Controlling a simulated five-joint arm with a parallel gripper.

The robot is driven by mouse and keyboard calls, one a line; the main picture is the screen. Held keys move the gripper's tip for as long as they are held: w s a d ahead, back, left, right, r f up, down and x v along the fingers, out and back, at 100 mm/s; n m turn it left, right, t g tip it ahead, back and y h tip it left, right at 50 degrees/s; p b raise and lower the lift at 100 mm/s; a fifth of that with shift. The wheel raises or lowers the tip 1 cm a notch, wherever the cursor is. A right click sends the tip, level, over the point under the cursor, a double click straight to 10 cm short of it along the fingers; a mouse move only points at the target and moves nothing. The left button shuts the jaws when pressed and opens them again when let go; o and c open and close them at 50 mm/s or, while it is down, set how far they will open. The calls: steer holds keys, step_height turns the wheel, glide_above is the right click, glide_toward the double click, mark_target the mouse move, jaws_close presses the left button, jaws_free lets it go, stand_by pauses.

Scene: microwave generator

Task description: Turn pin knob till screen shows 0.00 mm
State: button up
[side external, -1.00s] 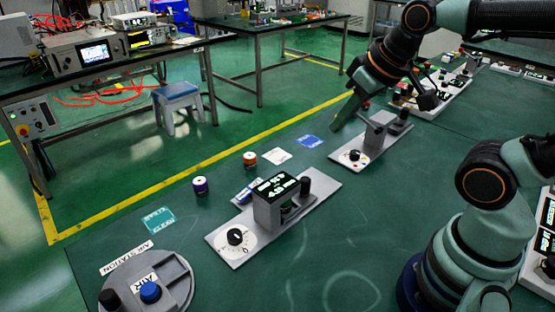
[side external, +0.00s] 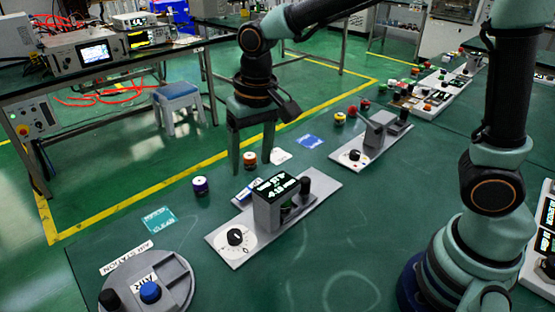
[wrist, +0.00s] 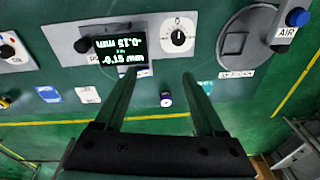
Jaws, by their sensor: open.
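The near grey unit carries a black screen (side external: 275,188) with green text, which also shows in the wrist view (wrist: 119,46). A dark upright knob (side external: 305,186) stands at the other end, and also shows in the wrist view (wrist: 82,45). My gripper (side external: 250,163) is open and empty, beyond the unit and apart from it.
A purple-banded spool (side external: 200,185) and an orange one (side external: 249,159) stand behind the unit, near the fingers. A similar grey unit (side external: 370,140) lies farther back. A round air station with a blue button (side external: 150,291) is at near left.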

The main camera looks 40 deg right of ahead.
steer(key=g, duration=0.1)
glide_above(235, 234)
step_height(235, 234, down, 4)
steer(key=f, duration=0.1)
step_height(235, 234, down, 12)
steer(key=shift+f, duration=0.15)
steer(key=shift+c, duration=0.4)
jaws_close()
steer(key=shift+n, duration=3.3)
